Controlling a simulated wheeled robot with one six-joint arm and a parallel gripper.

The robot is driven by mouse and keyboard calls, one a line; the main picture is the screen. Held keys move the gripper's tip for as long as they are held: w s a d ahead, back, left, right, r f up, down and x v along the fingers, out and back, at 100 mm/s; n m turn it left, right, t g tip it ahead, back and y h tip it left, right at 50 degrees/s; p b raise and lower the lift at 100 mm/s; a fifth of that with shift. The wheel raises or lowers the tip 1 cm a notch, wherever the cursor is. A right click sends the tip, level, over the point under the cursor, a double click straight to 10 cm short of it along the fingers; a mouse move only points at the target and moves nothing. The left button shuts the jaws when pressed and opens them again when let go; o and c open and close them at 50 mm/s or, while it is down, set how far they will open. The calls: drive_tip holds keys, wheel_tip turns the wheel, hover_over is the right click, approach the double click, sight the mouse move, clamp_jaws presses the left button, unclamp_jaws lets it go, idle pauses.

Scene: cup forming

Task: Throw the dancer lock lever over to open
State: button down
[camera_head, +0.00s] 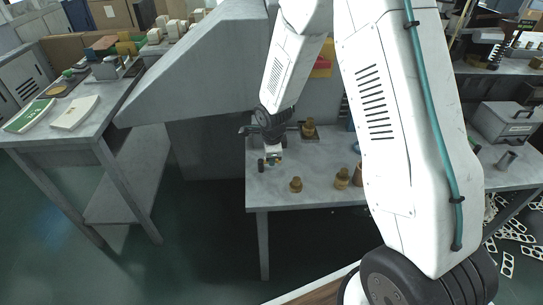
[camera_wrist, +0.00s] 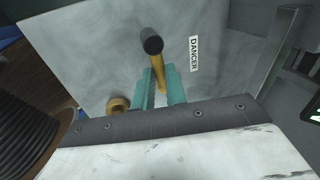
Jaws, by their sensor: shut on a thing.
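The dancer lock lever (camera_wrist: 157,68) shows in the wrist view as a yellow shaft with a black round knob (camera_wrist: 152,45). It stands out from a grey panel (camera_wrist: 90,60), left of a white label reading DANCER (camera_wrist: 194,54). My gripper (camera_wrist: 161,85) has its two teal fingers on either side of the shaft, shut on it below the knob. In the head view my gripper (camera_head: 273,160) reaches down over the left end of a grey bench; the lever cannot be made out there.
A brass roller-like part (camera_wrist: 118,104) sits left of the fingers in the wrist view. In the head view, several brass pieces, one of them a small cylinder (camera_head: 296,185), stand on the bench (camera_head: 270,203). A large grey sloped housing (camera_head: 200,70) rises left of my arm.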

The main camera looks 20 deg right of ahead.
drive_tip(key=shift+s+m, duration=0.1)
drive_tip(key=shift+m, duration=0.3)
drive_tip(key=c, duration=1.4)
unclamp_jaws()
drive_tip(key=shift+a, duration=0.1)
drive_tip(key=shift+c, duration=0.2)
wheel_tip(320, 180, up, 8)
drive_tip(key=s, duration=0.1)
drive_tip(key=shift+s+a+f, duration=0.15)
drive_tip(key=shift+s+a, duration=0.05)
